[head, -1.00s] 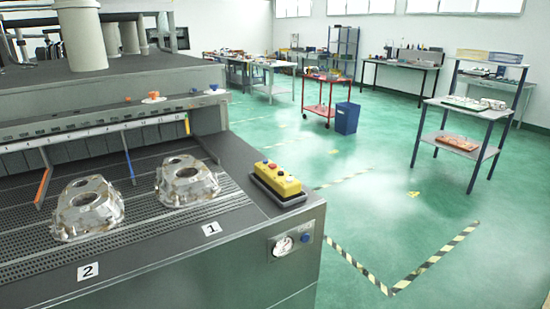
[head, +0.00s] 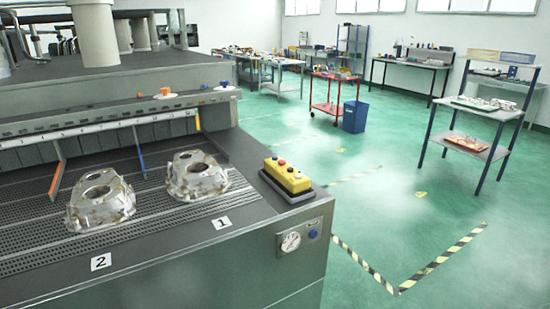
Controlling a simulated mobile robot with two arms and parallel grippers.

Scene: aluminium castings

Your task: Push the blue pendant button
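The yellow pendant (head: 287,180) lies in a dark tray on the right end of the machine's top. Several small buttons run along its upper face, among them red and pale ones. Neither of my grippers is in view, and nothing touches the pendant.
Two aluminium castings (head: 99,201) (head: 196,176) sit on the perforated bed, behind labels 2 and 1. Green floor to the right is open; a blue bin (head: 355,117) stands farther back.

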